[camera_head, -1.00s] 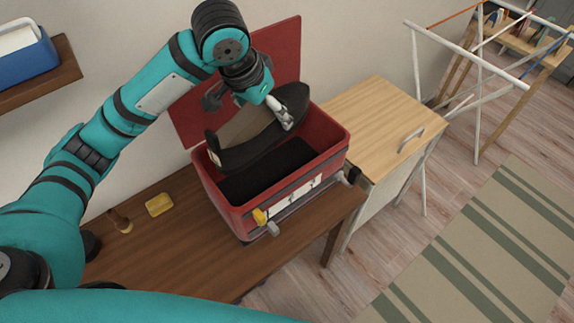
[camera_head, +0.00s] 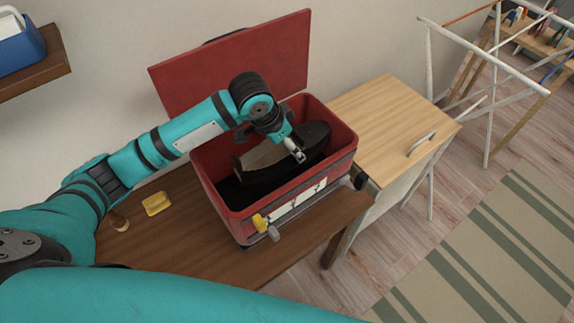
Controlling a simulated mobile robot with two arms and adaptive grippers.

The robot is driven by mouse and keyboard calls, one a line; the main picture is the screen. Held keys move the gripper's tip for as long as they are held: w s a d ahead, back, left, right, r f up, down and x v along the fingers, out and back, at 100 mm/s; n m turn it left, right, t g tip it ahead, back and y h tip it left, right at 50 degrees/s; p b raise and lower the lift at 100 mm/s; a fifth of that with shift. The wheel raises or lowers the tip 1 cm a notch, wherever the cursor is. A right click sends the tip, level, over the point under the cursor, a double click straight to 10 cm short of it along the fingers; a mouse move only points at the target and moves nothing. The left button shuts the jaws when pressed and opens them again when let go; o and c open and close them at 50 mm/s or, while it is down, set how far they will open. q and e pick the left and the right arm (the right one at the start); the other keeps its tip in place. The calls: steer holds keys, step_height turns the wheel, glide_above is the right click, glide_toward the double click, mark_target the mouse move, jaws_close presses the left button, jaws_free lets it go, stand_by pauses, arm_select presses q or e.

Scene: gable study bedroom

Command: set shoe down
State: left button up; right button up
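A dark shoe (camera_head: 262,170) with a lighter tan inner side is inside the open red box (camera_head: 341,143), lying lengthwise and slightly tilted. My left gripper (camera_head: 297,152) reaches in over the back wall and is shut on the shoe's upper edge. Whether the shoe touches the box's dark floor is hidden. The box's lid (camera_head: 215,75) stands open behind it, near the wall. My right gripper is not in view; only part of a teal arm link of mine crosses the bottom.
The box stands on a brown wooden bench (camera_head: 180,225). A yellow sponge-like block (camera_head: 156,203) and a small brown object (camera_head: 119,220) lie left of it. A light wood cabinet (camera_head: 388,115) adjoins on the right, with a white drying rack (camera_head: 485,95) beyond.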

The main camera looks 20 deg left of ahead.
mark_target(287, 154)
arm_select(q)
step_height(287, 154, down, 5)
steer(key=shift+f, duration=0.65)
step_height(287, 154, down, 3)
steer(key=shift+f, duration=0.3)
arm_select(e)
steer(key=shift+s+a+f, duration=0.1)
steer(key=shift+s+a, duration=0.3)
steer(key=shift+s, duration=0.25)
arm_select(q)
steer(key=shift+f, duration=0.15)
steer(key=o, duration=1.4)
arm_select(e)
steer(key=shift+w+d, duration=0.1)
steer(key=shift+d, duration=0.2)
